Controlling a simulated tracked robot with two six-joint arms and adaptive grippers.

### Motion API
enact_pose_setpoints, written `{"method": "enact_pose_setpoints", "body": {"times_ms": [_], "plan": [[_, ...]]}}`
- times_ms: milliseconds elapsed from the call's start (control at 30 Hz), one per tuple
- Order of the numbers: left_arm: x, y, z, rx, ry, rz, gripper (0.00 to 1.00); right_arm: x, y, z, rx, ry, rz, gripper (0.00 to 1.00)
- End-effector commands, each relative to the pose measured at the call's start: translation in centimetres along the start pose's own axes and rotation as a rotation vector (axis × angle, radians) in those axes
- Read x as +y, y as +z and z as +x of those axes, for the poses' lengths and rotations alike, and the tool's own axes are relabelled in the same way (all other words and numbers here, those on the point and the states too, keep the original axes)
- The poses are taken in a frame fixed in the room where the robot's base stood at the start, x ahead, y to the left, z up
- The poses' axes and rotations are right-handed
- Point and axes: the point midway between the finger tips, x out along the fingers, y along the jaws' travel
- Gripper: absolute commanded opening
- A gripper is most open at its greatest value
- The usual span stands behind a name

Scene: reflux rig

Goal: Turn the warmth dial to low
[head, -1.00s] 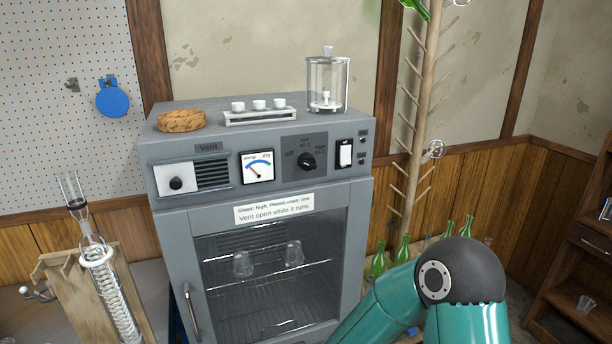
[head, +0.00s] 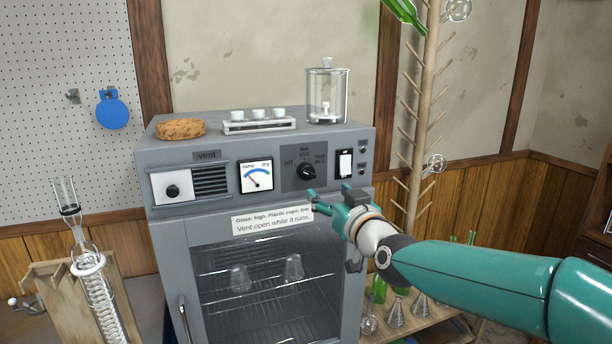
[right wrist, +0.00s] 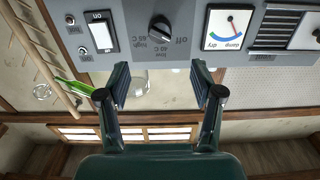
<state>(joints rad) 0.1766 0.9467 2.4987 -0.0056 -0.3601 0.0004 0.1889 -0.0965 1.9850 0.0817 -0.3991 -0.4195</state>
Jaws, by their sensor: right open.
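The warmth dial (head: 306,171) is a black round knob on a dark plate on the grey cabinet's front panel. Its labels are off at left, low at top and high at right. My left gripper is out of view.
A white rocker switch (head: 344,164) is right of the dial and a damp-dry meter (head: 257,175) left of it. A glass jar (head: 326,98) and a cup rack (head: 259,124) stand on the cabinet. A glass condenser (head: 92,275) stands at left.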

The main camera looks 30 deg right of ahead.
Motion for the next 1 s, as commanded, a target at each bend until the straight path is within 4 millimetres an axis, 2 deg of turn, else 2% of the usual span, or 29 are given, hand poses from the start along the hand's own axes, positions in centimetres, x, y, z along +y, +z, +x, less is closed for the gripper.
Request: {"method": "enact_pose_setpoints", "body": {"times_ms": [100,300,500,700,1000], "plan": [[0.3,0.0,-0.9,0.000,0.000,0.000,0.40,0.0,-0.1,2.8,-0.003,0.000,0.000,0.66],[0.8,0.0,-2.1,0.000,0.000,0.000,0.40,-0.1,-0.2,7.1,-0.002,0.000,0.000,0.66],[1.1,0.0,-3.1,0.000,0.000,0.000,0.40,0.0,-0.2,10.2,-0.001,0.000,0.001,0.66],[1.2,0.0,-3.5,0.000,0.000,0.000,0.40,0.0,0.0,11.7,0.000,0.000,0.001,0.66],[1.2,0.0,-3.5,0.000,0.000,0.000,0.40,0.0,0.1,11.8,0.000,0.000,0.001,0.66]]}}
